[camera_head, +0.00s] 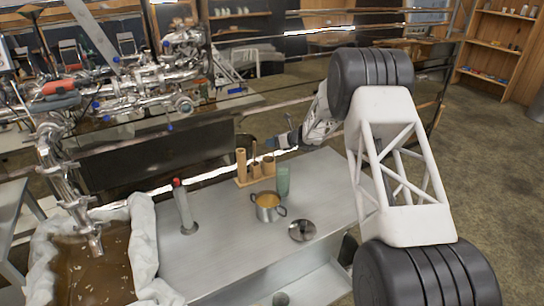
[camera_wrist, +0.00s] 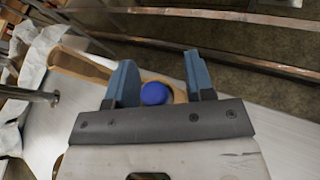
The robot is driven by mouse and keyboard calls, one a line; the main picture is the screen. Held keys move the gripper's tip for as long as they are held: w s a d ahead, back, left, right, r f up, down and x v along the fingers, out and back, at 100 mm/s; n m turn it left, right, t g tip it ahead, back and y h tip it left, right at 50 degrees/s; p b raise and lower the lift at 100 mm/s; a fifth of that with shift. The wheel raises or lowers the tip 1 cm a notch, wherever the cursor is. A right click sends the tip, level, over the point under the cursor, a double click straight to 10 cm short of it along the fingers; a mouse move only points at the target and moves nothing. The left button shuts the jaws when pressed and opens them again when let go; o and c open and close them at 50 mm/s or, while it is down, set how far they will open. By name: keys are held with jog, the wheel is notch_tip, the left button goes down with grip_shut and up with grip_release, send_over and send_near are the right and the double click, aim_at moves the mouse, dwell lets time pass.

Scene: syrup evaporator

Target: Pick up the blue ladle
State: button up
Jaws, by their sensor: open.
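A round blue end (camera_wrist: 154,93), probably of the blue ladle, shows between my gripper's two blue fingers in the wrist view. A tan wooden part lies around or behind it. The rest of the ladle is hidden, and I cannot tell whether the fingers touch it. My gripper (camera_wrist: 158,62) is open. In the head view my gripper (camera_head: 284,140) is above and just right of a wooden rack (camera_head: 257,179) with upright wooden pieces; I cannot make out the ladle there.
A metal table (camera_head: 225,250) holds a pot (camera_head: 268,207) of orange-yellow contents, a green cup (camera_head: 283,181), a round metal disc (camera_head: 302,230) and a red-tipped upright cylinder (camera_head: 183,205). A cloth-lined basin (camera_head: 143,240) is at left. The table's front is mostly clear.

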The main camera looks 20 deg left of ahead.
jog(key=c, duration=0.9)
jog(key=shift+o, duration=0.2)
jog(key=shift+r, duration=0.1)
notch_tip(320, 180, up, 10)
dwell(0.7)
jog(key=s+d+r, duration=0.4)
jog(key=s, duration=0.2)
jog(key=s+d+r+n+h, duration=0.1)
jog(key=s+d+r, duration=0.2)
jog(key=s, duration=0.4)
jog(key=shift+s+d+r+n+t, duration=0.3)
jog(key=shift+d+r+t, duration=0.1)
jog(key=shift+r, duration=0.15)
